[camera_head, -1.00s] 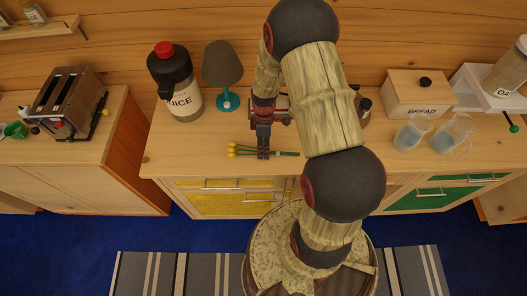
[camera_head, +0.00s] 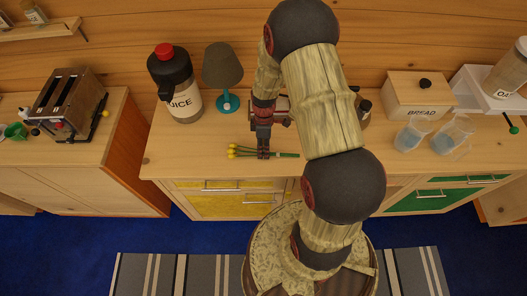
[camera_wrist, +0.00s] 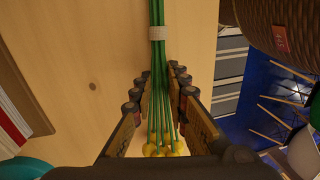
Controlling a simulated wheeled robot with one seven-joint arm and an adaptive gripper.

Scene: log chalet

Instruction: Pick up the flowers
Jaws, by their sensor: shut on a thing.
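The flowers (camera_head: 236,152) are a small bunch with yellow heads and long green stems, over the wooden counter near its front edge. In the head view the heads point left and the stems right. In the wrist view the green stems (camera_wrist: 158,75) run up the picture, bound by a pale band, with the yellow heads at the bottom. My gripper (camera_head: 263,154) is around the stems. In the wrist view its fingers (camera_wrist: 160,85) stand on both sides of the stems, shut on them. I cannot tell whether the flowers are clear of the counter.
On the counter (camera_head: 165,150) stand a juice jug (camera_head: 178,90), a teal-based lamp (camera_head: 224,75), a bread box (camera_head: 418,92) and two clear cups (camera_head: 412,133). A toaster (camera_head: 68,100) stands on the left cabinet. Striped rug (camera_head: 190,270) lies on the blue floor.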

